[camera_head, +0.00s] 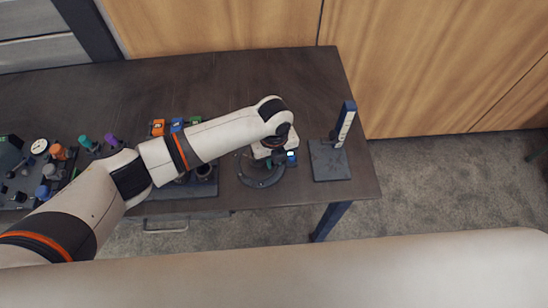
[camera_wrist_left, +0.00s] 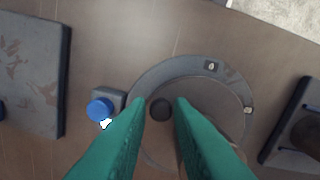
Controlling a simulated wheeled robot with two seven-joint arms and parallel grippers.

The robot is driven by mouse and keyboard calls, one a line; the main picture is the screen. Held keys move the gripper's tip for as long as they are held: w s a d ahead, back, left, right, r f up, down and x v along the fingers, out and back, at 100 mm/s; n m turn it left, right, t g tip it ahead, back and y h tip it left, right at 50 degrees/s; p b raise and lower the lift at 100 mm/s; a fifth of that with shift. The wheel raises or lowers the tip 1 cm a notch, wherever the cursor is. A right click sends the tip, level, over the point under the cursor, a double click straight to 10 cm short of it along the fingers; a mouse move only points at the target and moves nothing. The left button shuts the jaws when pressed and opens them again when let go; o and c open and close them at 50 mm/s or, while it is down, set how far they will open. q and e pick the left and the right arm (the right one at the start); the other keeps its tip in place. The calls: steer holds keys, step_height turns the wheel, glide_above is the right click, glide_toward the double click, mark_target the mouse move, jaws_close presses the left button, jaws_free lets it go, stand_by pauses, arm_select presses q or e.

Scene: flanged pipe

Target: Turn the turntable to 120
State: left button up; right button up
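The turntable (camera_head: 259,180) is a dark round disc in a grey ring near the table's front edge, partly hidden by my left arm in the head view. In the left wrist view, the turntable (camera_wrist_left: 215,95) shows a dark round knob (camera_wrist_left: 160,109), a small plate with a mark on the ring and a pale mark at its right edge. I cannot read any number. My left gripper (camera_wrist_left: 160,103) has its two green fingers apart, with the knob showing between their tips and gaps at both sides. I cannot tell how far above the knob they are. My right gripper is not in view.
A blue knob (camera_wrist_left: 100,108) on a small grey block stands beside the turntable. A grey plate with an upright blue post (camera_head: 345,125) stands to the right. Orange, blue and green blocks (camera_head: 177,125) and several coloured knobs lie left. The table's back right is clear.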

arm_select(q)
steer(key=shift+o, duration=0.2)
steer(key=shift+s, duration=0.1)
steer(key=shift+r, duration=0.1)
step_height(320, 180, up, 12)
steer(key=b, duration=0.3)
stand_by(0.4)
